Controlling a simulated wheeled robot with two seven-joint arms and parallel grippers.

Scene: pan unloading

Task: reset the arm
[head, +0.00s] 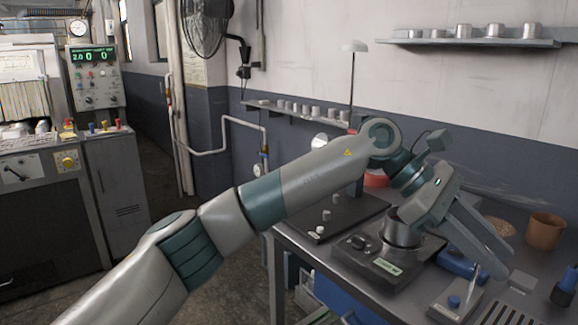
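My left arm comes in from the lower left and reaches over the workbench. My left gripper (503,265) is at the right, tilted down to the right, above the bench. Its two fingers look parted, with nothing seen between them. A metal pan (403,236) stands on a dark weighing device (372,262), just left of and below the gripper body, which hides part of its rim. I cannot tell whether the gripper touches the pan. My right gripper is not in view.
The workbench (300,246) also carries a black board (345,218) with small weights, a brown pot (545,231), a blue item (462,264) and a small grey device (455,302). Wall shelves (470,42) hold metal cups. Floor space is open at the left.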

